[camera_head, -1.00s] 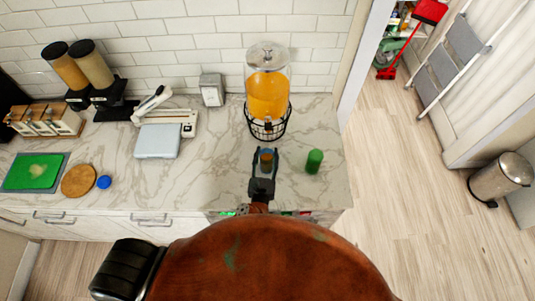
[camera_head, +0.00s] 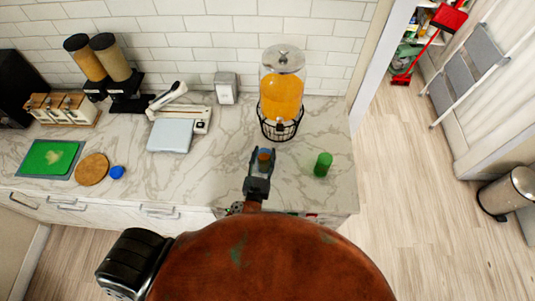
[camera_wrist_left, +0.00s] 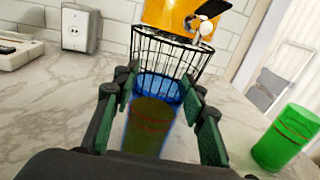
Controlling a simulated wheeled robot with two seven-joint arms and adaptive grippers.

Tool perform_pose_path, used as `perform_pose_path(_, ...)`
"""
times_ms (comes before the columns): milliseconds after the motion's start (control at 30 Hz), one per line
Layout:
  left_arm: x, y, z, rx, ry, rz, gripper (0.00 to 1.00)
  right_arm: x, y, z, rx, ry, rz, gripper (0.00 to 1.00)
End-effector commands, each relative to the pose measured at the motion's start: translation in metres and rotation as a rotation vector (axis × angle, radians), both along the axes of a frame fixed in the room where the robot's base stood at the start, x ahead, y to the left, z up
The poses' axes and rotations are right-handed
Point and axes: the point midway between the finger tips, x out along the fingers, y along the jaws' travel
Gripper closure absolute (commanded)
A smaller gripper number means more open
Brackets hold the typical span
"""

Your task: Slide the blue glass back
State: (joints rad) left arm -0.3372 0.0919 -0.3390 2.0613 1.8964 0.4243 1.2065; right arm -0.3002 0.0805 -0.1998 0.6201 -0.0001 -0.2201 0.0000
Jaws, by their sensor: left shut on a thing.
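The blue glass (camera_wrist_left: 150,120) stands upright on the marble counter, between the fingers of my left gripper (camera_wrist_left: 160,115) in the left wrist view. The gripper is shut on it. In the head view, my left gripper (camera_head: 261,160) reaches over the counter and hides most of the blue glass (camera_head: 264,154). The glass is just in front of the black wire stand of the orange juice dispenser. My right gripper is not in view.
The juice dispenser (camera_head: 282,95) stands behind the glass, on its wire stand (camera_head: 280,128). A green glass (camera_head: 323,164) is to the right. A grey box (camera_head: 225,88), a white scale-like device (camera_head: 171,135) and a round wooden board (camera_head: 92,169) are to the left. Counter between is clear.

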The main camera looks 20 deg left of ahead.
Motion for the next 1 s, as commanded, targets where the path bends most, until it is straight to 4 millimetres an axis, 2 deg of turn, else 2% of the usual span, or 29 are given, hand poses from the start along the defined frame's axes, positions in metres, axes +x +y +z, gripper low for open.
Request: perform_pose_path(1000, -0.014, 0.047, -0.001, 0.003, 0.001, 0.0, 0.97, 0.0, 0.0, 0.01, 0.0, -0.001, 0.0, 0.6)
